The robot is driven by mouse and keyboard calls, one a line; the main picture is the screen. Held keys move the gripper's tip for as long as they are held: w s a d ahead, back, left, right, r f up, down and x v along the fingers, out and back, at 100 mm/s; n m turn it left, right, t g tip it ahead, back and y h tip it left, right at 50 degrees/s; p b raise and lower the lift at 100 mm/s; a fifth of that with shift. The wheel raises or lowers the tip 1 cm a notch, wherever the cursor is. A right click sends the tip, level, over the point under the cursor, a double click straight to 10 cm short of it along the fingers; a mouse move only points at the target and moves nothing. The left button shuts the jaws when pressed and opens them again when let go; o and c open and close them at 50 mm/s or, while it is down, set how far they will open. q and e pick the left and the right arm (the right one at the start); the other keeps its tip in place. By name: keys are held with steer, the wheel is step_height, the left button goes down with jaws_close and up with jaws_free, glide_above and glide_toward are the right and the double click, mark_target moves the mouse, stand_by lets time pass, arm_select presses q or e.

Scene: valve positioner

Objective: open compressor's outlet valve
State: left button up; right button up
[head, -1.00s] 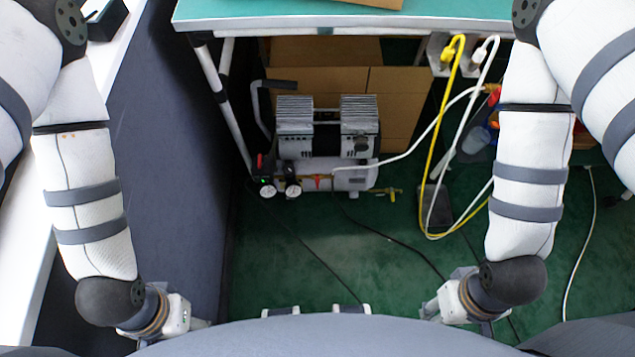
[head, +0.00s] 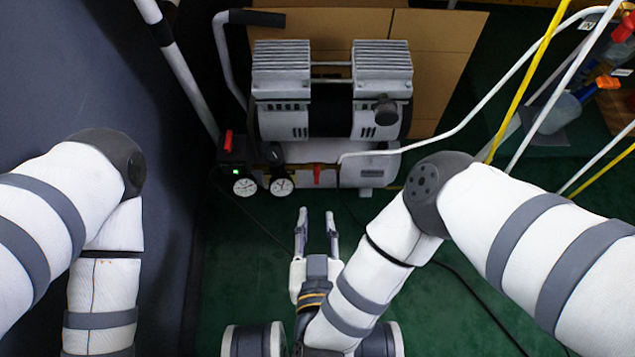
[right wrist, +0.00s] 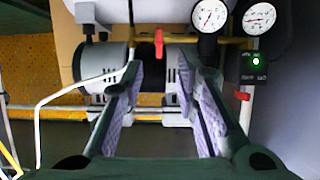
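The compressor (head: 330,120) stands on the floor, grey and white with two finned heads. A small red valve handle (head: 317,174) hangs at its front, beside the gauges and near where the white hose joins. My right gripper (head: 316,214) is open and empty, below and in front of that handle, apart from it. In the right wrist view the compressor appears upside down, and the red handle (right wrist: 158,45) shows beyond the gap between the open fingers (right wrist: 160,78). My left forearm shows at the left of the head view; its gripper is out of frame.
Two round gauges (head: 263,187) and a black box with a red switch (head: 228,142) sit left of the handle. A white hose (head: 450,135) runs right. Cardboard boxes (head: 435,60) stand behind. A dark panel (head: 90,90) borders the left. Yellow and white cables hang at right.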

mark_target(317, 176)
steer(key=b+x, duration=0.4)
steer(key=x, duration=0.7)
steer(key=shift+w, duration=0.25)
steer(key=shift+w+b, duration=0.3)
steer(key=shift+w, duration=0.05)
arm_select(q)
steer(key=shift+g, duration=0.5)
steer(key=f, duration=0.1)
steer(key=s+f, duration=0.2)
steer(key=shift+f, duration=0.35)
arm_select(e)
jaws_close()
